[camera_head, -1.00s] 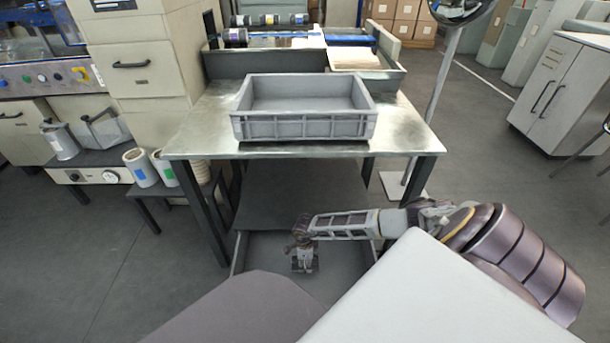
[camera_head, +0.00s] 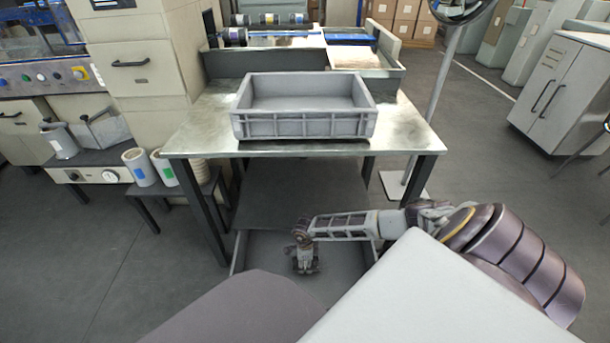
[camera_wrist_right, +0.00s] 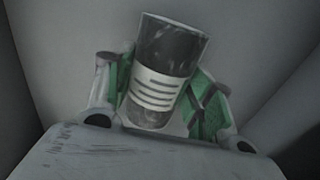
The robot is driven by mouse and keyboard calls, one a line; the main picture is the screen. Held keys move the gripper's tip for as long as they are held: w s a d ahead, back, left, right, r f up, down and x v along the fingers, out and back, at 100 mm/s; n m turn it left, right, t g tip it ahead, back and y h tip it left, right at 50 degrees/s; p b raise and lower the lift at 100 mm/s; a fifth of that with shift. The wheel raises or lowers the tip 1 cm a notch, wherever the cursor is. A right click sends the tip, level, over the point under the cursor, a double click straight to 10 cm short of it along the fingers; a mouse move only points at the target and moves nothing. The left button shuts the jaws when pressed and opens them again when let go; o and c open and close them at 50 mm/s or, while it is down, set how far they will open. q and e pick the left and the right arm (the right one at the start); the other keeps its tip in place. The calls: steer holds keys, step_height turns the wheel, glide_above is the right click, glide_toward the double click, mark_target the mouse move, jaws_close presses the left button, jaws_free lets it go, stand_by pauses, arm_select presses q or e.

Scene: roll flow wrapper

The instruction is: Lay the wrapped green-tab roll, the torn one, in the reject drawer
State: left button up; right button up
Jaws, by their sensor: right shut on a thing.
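My right gripper (camera_head: 306,268) points down into the open grey drawer (camera_head: 345,252) under the table. In the right wrist view it is shut on a dark cylindrical roll (camera_wrist_right: 170,52) with a white striped label, gripped between two green-padded fingers. The roll is slightly tilted, and grey drawer walls surround it. I cannot tell whether it touches the drawer floor. My left gripper is not in view.
A metal table (camera_head: 400,135) stands above the drawer, with an empty grey crate (camera_head: 303,125) on it. Pale rolls with a blue tab (camera_head: 140,168) and a green tab (camera_head: 163,168) stand on a low dark stand at left. A pole-mounted mirror stands at right.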

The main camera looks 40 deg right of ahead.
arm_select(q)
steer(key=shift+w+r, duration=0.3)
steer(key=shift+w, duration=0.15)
arm_select(e)
steer(key=shift+f, duration=0.2)
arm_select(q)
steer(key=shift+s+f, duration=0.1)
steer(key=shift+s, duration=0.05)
arm_select(e)
steer(key=shift+f, duration=0.15)
steer(key=shift+f, duration=0.15)
steer(key=o, duration=1.3)
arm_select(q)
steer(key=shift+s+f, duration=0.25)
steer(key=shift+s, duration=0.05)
arm_select(e)
steer(key=shift+o, duration=0.2)
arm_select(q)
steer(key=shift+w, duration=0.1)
arm_select(e)
steer(key=shift+r, duration=1.05)
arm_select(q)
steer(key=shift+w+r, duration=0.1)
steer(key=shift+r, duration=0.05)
arm_select(e)
steer(key=shift+r, duration=4.95)
